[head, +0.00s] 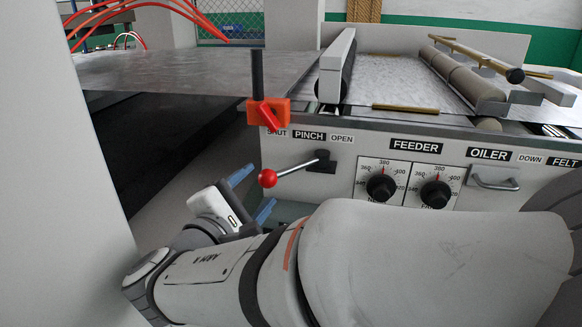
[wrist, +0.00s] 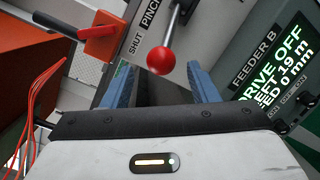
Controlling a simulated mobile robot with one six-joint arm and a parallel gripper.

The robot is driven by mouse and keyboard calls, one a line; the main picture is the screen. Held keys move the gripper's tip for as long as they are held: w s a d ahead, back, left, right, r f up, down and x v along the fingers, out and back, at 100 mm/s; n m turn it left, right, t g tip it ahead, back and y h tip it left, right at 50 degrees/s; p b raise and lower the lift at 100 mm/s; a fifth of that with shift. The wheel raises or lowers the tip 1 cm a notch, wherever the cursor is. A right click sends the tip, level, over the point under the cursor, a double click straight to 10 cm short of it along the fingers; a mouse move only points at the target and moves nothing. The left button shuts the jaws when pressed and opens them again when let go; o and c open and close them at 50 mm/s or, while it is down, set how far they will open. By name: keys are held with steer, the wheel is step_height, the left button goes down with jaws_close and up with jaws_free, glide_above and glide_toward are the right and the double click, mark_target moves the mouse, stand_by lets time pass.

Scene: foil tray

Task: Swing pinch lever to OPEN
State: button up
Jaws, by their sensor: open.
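The pinch lever (head: 297,170) is a metal rod with a red ball knob (head: 267,178), coming out of a dark block on the machine's front panel. It points left and slightly down, toward the side of the SHUT label; OPEN is printed to the right of PINCH. My gripper (head: 257,191) is open, with its blue fingers just left of and below the knob. In the wrist view the red knob (wrist: 160,60) lies ahead, between the lines of the two finger tips (wrist: 160,72), apparently untouched. The exact depth gap cannot be told.
A red-orange clamp (head: 268,112) on a dark post stands above the lever. Two feeder dials (head: 383,188) and an oiler handle (head: 495,178) sit to the right on the panel. A green-text display (wrist: 275,65) shows DRIVE OFF. A metal sheet (head: 180,68) runs above.

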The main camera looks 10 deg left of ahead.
mark_target(295, 168)
steer(key=x, duration=0.6)
steer(key=shift+w+d, duration=0.15)
steer(key=shift+w, duration=0.1)
steer(key=shift+c, duration=0.5)
jaws_close()
